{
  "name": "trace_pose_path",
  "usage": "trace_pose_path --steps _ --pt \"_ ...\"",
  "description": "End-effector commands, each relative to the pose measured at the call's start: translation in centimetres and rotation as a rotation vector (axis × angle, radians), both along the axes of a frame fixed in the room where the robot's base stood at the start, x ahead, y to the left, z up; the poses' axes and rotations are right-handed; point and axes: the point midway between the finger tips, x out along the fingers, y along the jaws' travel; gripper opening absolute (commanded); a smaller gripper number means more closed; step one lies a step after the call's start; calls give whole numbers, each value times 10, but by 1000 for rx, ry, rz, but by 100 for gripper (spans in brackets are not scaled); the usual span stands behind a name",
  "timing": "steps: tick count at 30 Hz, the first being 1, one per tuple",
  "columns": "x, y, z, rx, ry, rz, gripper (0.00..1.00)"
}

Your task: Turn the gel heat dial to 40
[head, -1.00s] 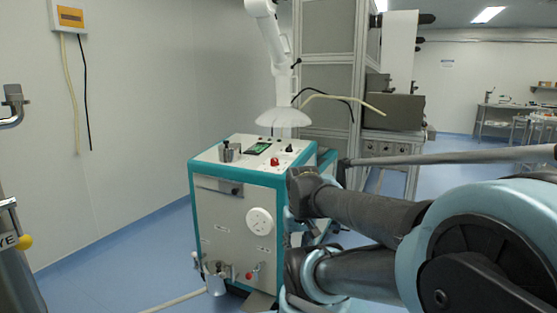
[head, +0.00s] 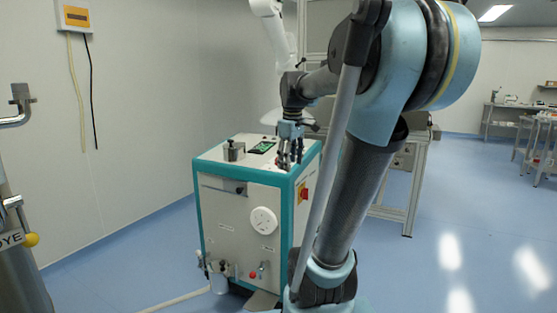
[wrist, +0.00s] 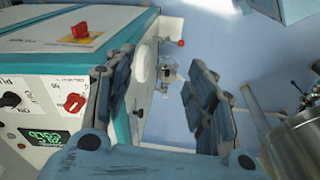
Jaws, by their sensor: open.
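The white machine with teal edges (head: 225,195) stands at the centre of the head view. In the wrist view, its top panel has a red knob (wrist: 74,103) with a small label and scale I cannot read clearly. A black knob (wrist: 11,99) and a lit green display (wrist: 45,137) are beside it. My gripper (head: 290,158) is at the top front right edge of the machine and hides the red knob in the head view. In the wrist view my gripper (wrist: 158,100) is open and empty, its fingers beyond the panel edge, the red knob left of them.
A red switch on a yellow plate (wrist: 81,31) is on the machine's side. A round white disc (head: 263,220) is on its front. A steel vessel (head: 20,270) is at left. Blue floor (head: 450,220) is free at right.

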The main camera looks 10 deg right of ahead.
Motion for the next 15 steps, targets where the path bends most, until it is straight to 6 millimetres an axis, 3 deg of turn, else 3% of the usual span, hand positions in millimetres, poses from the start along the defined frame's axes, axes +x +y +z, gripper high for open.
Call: trace_pose_path --steps 1,6,15 --pt "20 0 14 -9 3 50 51" --pt "77 0 51 -40 11 236 51" --pt "172 0 98 -89 26 541 51"
